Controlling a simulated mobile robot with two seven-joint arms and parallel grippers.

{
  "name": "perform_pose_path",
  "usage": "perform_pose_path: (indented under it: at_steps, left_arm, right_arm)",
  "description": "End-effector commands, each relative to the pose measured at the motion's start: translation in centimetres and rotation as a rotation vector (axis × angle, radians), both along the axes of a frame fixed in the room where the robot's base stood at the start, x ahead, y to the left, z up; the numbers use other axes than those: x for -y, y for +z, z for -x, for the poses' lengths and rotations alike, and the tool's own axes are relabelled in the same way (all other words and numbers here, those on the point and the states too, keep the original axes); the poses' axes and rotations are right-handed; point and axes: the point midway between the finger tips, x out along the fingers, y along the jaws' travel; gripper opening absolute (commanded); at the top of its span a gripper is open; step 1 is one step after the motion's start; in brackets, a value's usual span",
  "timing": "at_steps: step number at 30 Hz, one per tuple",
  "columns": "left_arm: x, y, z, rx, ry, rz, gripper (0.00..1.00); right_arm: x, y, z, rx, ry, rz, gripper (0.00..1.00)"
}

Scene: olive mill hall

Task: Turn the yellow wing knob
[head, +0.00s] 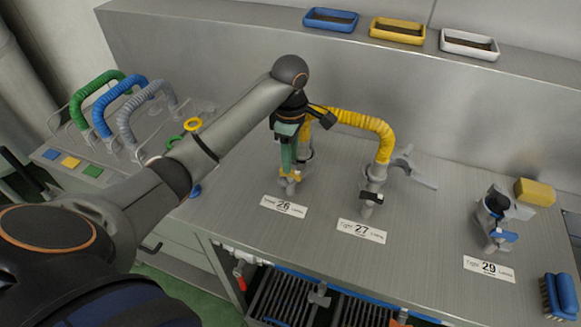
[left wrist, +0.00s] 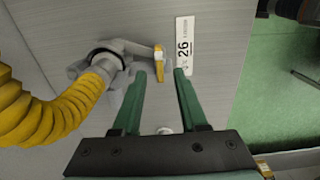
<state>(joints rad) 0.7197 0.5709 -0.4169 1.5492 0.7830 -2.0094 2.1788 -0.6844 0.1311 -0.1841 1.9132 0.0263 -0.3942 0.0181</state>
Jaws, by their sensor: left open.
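The yellow wing knob (left wrist: 159,59) shows in the left wrist view as a narrow upright bar on a grey metal fitting (left wrist: 130,58), beside the label 26. My left gripper (left wrist: 160,72) is open, with its two green fingers pointing at the knob. The knob lies just past the fingertips, roughly between their lines; I cannot tell whether they touch it. My right gripper is not in view.
A yellow ribbed hose (head: 350,119) arches from station 26 to the fitting at 27 (head: 372,190), close beside my gripper. A fitting with a blue knob (head: 504,234) stands at 29. Green, blue and grey hoses (head: 118,108) stand at the left.

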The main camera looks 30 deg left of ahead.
Motion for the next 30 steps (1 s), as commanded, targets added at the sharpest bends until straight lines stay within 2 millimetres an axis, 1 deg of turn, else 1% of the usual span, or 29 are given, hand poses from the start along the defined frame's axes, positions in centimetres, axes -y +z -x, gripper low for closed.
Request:
perform_pose_path:
  at_steps: [1,3,9,15,23,26,30]
  left_arm:
    - [0.2,-1.1,0.1,-0.005,-0.001,0.006,0.42]
    - [0.2,-2.1,0.1,-0.004,0.0,0.006,0.42]
    - [0.1,-3.4,-0.1,0.002,-0.001,0.004,0.42]
    - [0.0,-4.0,0.0,0.0,0.0,0.0,0.42]
    - [0.0,-4.1,0.0,0.0,0.0,0.0,0.42]
    - [0.0,-4.1,0.0,0.0,0.0,0.0,0.32]
    - [0.0,-4.1,0.0,0.0,0.0,0.0,0.17]
  right_arm:
    - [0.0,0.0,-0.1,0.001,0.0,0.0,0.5]
    - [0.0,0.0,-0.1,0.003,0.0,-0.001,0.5]
    - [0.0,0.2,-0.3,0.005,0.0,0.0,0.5]
    - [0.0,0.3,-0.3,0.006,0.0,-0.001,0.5]
    - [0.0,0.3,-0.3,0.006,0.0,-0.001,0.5]
    - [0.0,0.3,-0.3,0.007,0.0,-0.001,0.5]
    - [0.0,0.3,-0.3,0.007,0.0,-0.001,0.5]
